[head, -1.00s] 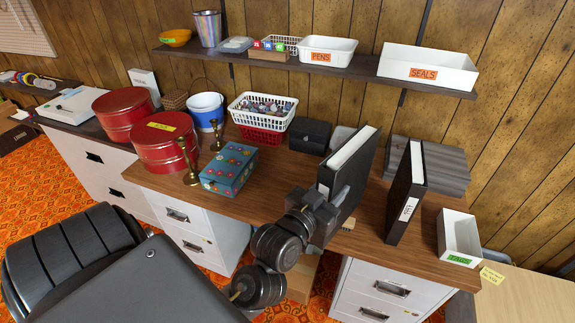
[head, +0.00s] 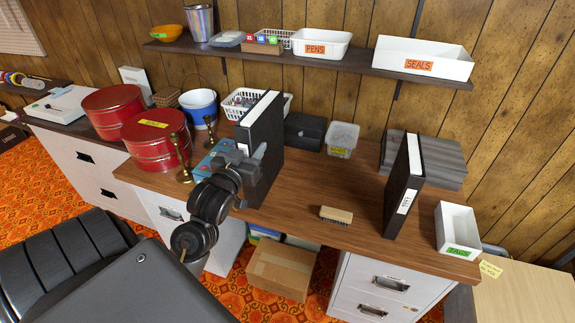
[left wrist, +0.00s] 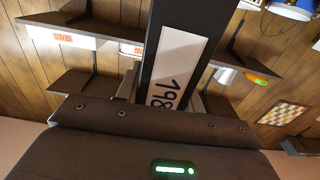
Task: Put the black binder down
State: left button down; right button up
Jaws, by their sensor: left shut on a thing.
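My left gripper (head: 250,165) is shut on a black binder (head: 265,140), which stands upright with white page edges on top. It is over the desk's (head: 300,185) left-middle part, in front of the white basket and partly hiding the blue patterned box (head: 212,158). I cannot tell whether its bottom touches the desk. In the left wrist view the black binder (left wrist: 205,22) has a white spine label beginning "198", between the fingers. A second black binder (head: 403,190) with a white label stands upright on the desk's right part. My right gripper is not in view.
A brush (head: 336,215) lies near the front edge. A clear tub (head: 342,140), black box (head: 304,132), grey stack (head: 440,165) and white TAGS tray (head: 457,228) stand on the desk. Brass candlesticks (head: 183,160) and red tins are left. The desk's middle is clear.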

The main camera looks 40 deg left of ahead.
pick_arm(q)
jog(key=w+d+f+p, duration=0.1)
jog(key=w+f, duration=0.7)
jog(key=w, duration=0.4)
jog(key=shift+w+f+p, duration=0.2)
jog(key=shift+f+p, duration=0.1)
jog(key=shift+p, duration=0.05)
notch_tip(320, 180, down, 4)
jog(key=shift+w+d+r+p, duration=0.15)
jog(key=shift+r+p, duration=0.1)
jog(key=shift+p, duration=0.3)
jog(key=shift+f, duration=0.1)
jog(key=c, duration=0.9)
grip_release()
jog(key=shift+f, duration=0.15)
